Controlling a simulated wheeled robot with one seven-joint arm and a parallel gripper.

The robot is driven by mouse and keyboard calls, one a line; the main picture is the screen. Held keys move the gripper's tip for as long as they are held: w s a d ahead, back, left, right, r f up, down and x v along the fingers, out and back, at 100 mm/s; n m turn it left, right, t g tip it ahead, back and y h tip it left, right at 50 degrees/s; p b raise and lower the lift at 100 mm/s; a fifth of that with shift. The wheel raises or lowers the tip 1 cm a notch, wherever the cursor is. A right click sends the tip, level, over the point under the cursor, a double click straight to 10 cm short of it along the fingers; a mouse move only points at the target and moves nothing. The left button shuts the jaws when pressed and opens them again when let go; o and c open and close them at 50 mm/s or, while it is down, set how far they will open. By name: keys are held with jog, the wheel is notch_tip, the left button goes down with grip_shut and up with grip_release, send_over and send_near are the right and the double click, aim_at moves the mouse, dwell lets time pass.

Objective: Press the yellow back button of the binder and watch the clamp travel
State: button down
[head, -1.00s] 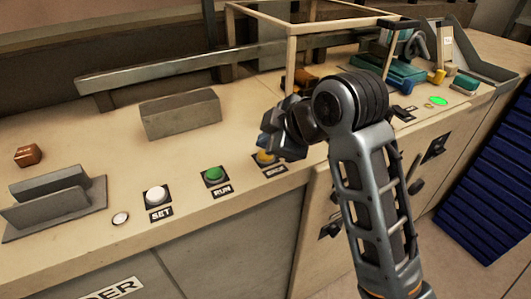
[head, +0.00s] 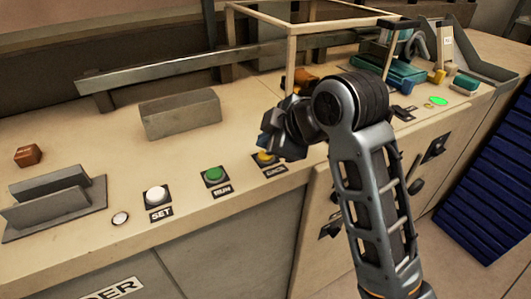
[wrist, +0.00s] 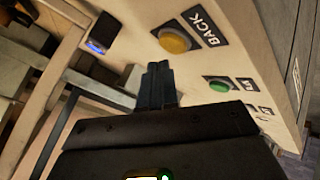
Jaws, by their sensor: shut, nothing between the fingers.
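The yellow button (head: 264,158) sits on a dark square plate by the front edge of the beige counter, with a BACK label. My gripper (head: 268,146) is shut and empty, right above and beside this button, partly hiding it in the head view. In the wrist view the yellow button (wrist: 175,40) is whole and uncovered, just beyond the shut fingertips (wrist: 158,67). I cannot tell whether the tips touch the button's plate. A long grey bar (head: 155,72) and a grey block (head: 180,113) stand behind the buttons; I cannot tell which part is the clamp.
A green RUN button (head: 214,175) and a white SET button (head: 156,195) lie to the left along the counter edge. A beige open frame (head: 290,65) rises behind my gripper. Teal equipment (head: 402,77) and a lit green disc (head: 438,101) are to the right.

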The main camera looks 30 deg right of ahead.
jog(key=shift+f, duration=0.1)
jog(key=shift+f, duration=0.35)
